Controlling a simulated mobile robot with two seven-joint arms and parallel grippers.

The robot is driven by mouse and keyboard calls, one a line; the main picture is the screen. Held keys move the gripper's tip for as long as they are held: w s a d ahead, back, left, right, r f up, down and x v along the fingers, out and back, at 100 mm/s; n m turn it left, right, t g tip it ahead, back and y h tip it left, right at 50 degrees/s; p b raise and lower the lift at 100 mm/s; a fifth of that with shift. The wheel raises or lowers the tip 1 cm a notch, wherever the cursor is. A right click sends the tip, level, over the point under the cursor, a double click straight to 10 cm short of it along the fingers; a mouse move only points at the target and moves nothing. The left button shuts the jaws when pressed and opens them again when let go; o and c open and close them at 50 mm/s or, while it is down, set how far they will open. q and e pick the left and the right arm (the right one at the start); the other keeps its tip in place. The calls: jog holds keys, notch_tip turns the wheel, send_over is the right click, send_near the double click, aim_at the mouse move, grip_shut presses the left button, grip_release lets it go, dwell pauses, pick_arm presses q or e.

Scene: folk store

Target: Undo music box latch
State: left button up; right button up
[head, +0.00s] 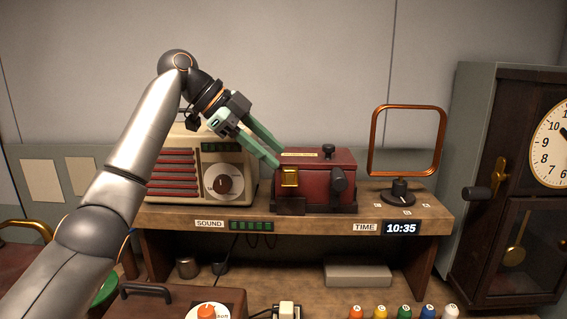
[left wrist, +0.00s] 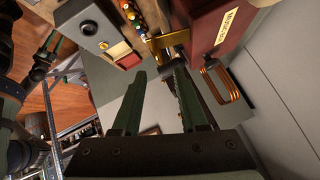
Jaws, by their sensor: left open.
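The music box is a dark red box (head: 325,186) on the wooden shelf, with a label and a black knob on its lid and a dark crank on its front right. A brass latch (head: 289,178) is on its front left. My left gripper (head: 277,159) reaches down from the upper left, its green fingertips close to the latch. In the left wrist view the two fingers (left wrist: 160,73) are apart with nothing between them, and the brass latch (left wrist: 170,40) lies just beyond the tips beside the red box (left wrist: 209,27). Contact cannot be told. My right gripper is not in view.
A cream radio (head: 232,160) stands left of the box, behind my arm. A copper-framed mirror-like stand (head: 399,197) is at right. The shelf (head: 270,213) bears a clock display (head: 401,228). A tall clock (head: 515,190) stands far right; coloured buttons (head: 404,311) lie below.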

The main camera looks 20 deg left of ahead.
pick_arm(q)
jog(key=v, duration=0.8)
dwell(0.6)
